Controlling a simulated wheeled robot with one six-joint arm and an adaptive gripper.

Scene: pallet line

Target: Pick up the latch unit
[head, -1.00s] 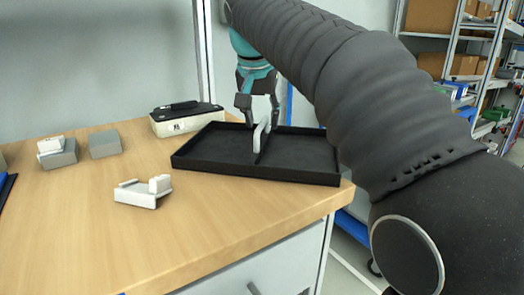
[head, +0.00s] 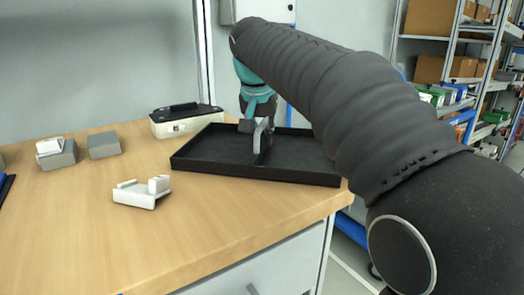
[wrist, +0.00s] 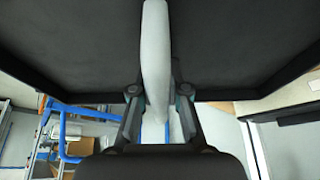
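A thin, pale grey-white piece (head: 259,139), which I take for the latch unit, stands upright near the middle of the black tray (head: 250,172). In the wrist view the pale piece (wrist: 156,50) runs lengthwise between my two fingers. My gripper (head: 254,125) is low over the tray, at the piece's upper part. In the wrist view my gripper (wrist: 159,92) looks open, with a finger on each side of the piece and small gaps showing. The piece's lower end and any contact are hard to make out.
A white bracket-like part (head: 142,192) lies on the wooden table (head: 85,235), left of the tray. Grey blocks (head: 104,145) and a white case with a black lid (head: 185,121) stand farther back. The tray's walls and low dark divider surround my gripper.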

